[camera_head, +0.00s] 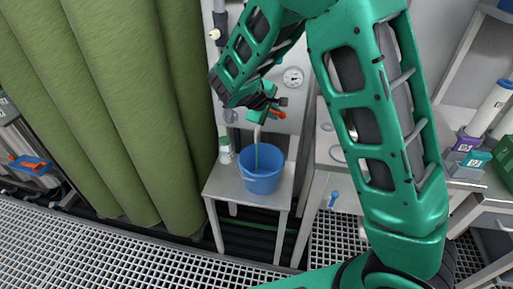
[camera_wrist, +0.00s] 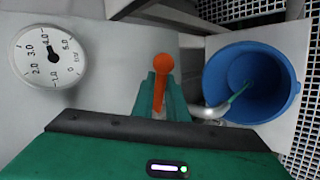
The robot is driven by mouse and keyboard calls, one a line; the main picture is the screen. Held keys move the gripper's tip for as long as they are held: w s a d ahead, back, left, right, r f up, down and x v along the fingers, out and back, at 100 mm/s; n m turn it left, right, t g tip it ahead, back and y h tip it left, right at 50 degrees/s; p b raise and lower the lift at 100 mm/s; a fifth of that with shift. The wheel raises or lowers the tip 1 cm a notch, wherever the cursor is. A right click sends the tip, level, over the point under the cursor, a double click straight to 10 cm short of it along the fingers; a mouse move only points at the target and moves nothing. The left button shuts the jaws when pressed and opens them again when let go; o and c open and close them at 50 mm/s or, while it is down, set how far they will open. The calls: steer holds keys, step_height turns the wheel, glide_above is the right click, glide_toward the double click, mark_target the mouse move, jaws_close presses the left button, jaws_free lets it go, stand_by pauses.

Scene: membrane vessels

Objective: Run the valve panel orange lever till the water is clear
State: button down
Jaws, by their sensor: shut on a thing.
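The orange lever (camera_head: 281,115) is on the valve panel (camera_head: 289,113), and its orange knob (camera_wrist: 163,66) stands upright in the wrist view. My gripper (camera_head: 271,111) is shut on the lever; its green fingers (camera_wrist: 160,98) are on either side of it. A grey spout (camera_wrist: 208,111) beside the lever also shows in the head view (camera_head: 257,133). A thin green-tinted stream (camera_wrist: 240,92) runs from it into a blue bucket (camera_head: 262,181). The bucket also shows in the wrist view (camera_wrist: 285,88). The liquid's level is hard to tell.
A round gauge (camera_wrist: 48,56) is left of the lever in the wrist view. A steel bench (camera_head: 327,155) stands at right.

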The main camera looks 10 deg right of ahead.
steer(key=a+m+g+h, duration=0.1)
steer(key=m+g, duration=0.1)
steer(key=m, duration=0.1)
steer(key=s+a+m+g, duration=0.1)
steer(key=a+m+g, duration=0.1)
steer(key=m+g, duration=0.1)
steer(key=a+m+g+h, duration=0.1)
steer(key=m+g, duration=0.1)
steer(key=m, duration=0.2)
steer(key=shift+s+a+g+h, duration=0.15)
steer(key=shift+a+g+h, duration=0.05)
steer(key=shift+g+h, duration=0.1)
steer(key=shift+s+a+m+g, duration=0.1)
steer(key=shift+a+m+g, duration=0.1)
steer(key=shift+m+g, duration=0.4)
steer(key=shift+r, duration=0.1)
steer(key=shift+w+d+r, duration=0.15)
steer(key=shift+w+d, duration=0.05)
stand_by(0.7)
steer(key=shift+s, duration=0.1)
stand_by(5.0)
